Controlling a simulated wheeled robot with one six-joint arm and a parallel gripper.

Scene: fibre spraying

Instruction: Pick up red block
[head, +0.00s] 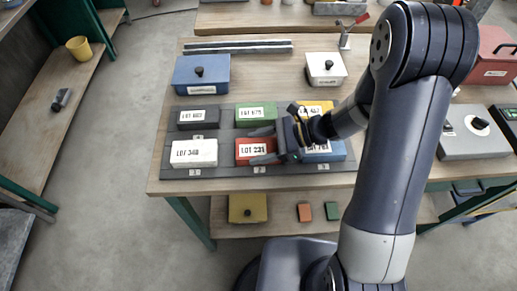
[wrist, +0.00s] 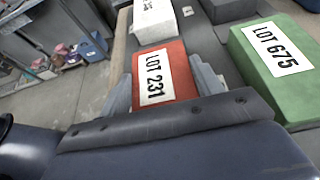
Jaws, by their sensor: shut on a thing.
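The red block (head: 246,150), labelled LOT 231, is in the middle of the front row of the dark tray (head: 224,173). It also shows in the wrist view (wrist: 178,72), between the two grey fingers. My gripper (head: 262,146) reaches in from the right and is shut on the red block, one finger along each side. In the wrist view, the fingers of my gripper (wrist: 163,88) flank the block. I cannot tell whether the block is clear of the tray.
A white block (head: 194,152) is left of the red one, a green block (head: 256,114) behind it, a blue block (head: 328,152) to its right. A dark block (head: 198,117) and a yellow block (head: 316,106) fill the back row. A blue box (head: 201,78) stands behind the tray.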

